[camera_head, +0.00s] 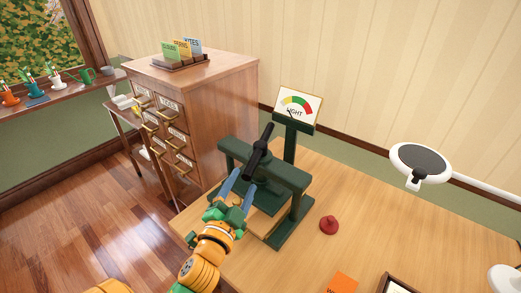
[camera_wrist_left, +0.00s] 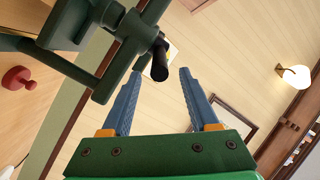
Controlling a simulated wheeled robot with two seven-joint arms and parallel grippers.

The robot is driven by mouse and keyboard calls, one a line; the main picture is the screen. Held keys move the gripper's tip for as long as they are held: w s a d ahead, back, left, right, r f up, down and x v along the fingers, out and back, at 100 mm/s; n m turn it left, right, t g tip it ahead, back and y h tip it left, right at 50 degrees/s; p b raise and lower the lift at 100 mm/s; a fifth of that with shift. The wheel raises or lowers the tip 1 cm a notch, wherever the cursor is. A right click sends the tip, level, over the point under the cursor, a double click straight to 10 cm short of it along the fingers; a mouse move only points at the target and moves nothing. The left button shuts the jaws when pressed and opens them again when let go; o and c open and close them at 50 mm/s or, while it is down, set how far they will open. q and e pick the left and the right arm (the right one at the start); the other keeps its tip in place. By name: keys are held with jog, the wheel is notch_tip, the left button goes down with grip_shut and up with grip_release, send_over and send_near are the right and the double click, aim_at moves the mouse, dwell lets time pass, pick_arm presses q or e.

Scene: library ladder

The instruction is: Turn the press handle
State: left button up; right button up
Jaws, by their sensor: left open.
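The dark green press (camera_head: 290,180) stands on the wooden table. Its black handle (camera_head: 262,152) is a bar on top of the press, tilted in the head view. A gauge sign (camera_head: 297,106) reading "LIGHT" stands behind it. My left gripper (camera_head: 245,177) is open, its two blue fingers pointing at the near end of the handle. In the left wrist view the handle's black grip (camera_wrist_left: 160,60) shows at the gap between the fingertips, close to them. I cannot tell whether they touch. My right gripper is not in view.
A red knobbed piece (camera_head: 329,225) sits right of the press. An orange card (camera_head: 341,283) and a dark-edged tray (camera_head: 396,285) lie at the front. A white lamp (camera_head: 421,163) reaches in from the right. A wooden drawer cabinet (camera_head: 215,110) stands behind left.

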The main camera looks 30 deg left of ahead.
aim_at(253, 164)
pick_arm(q)
jog(key=m, duration=0.4)
jog(key=shift+w+r+m, duration=0.15)
jog(key=shift+m, duration=0.15)
jog(key=m, duration=0.4)
jog(key=shift+w+p, duration=0.15)
jog(key=shift+p, duration=0.2)
jog(key=m, duration=0.4)
jog(key=shift+w+a+m, duration=0.1)
jog(key=shift+m, duration=0.2)
jog(key=m, duration=0.3)
jog(key=shift+w+m+p, duration=0.15)
jog(key=shift+m+p, duration=0.15)
jog(key=shift+m, duration=0.1)
jog(key=m, duration=0.6)
jog(key=shift+w+m, duration=0.15)
jog(key=shift+m, duration=0.15)
jog(key=shift+w+a, duration=0.1)
jog(key=shift+w, duration=0.1)
jog(key=x, duration=0.3)
jog(key=p+x, duration=0.1)
jog(key=x, duration=0.2)
jog(key=shift+w+a+f+p, duration=0.1)
jog(key=shift+w+f+p, duration=0.1)
jog(key=shift+w+p, duration=0.15)
grip_shut()
